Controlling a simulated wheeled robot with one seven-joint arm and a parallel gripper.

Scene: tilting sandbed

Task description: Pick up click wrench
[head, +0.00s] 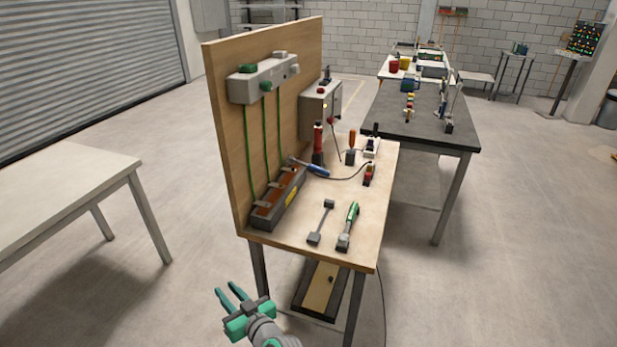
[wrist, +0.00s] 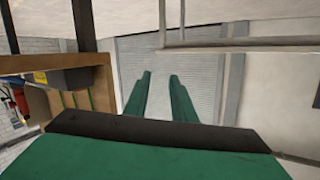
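A green-handled tool with a dark grey end (head: 348,228) lies on the front right of the wooden workbench (head: 290,237); it looks like the click wrench, though its markings are too small to read. A grey bar-shaped tool (head: 320,223) lies just left of it, apart from it. My gripper (head: 226,289) is low in front of the bench, to the left of its near leg and well away from the tools. Its two green fingers stand apart with nothing between them, as the wrist view also shows (wrist: 160,76). The green-handled tool cannot be made out in the wrist view.
An upright wooden panel (head: 222,130) closes the bench's left side. A dark trough (head: 278,200), a blue-handled tool (head: 314,170), a red bottle-like item (head: 318,143) and an orange-handled tool (head: 351,146) stand behind. A white table (head: 60,195) is at left. Floor between is clear.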

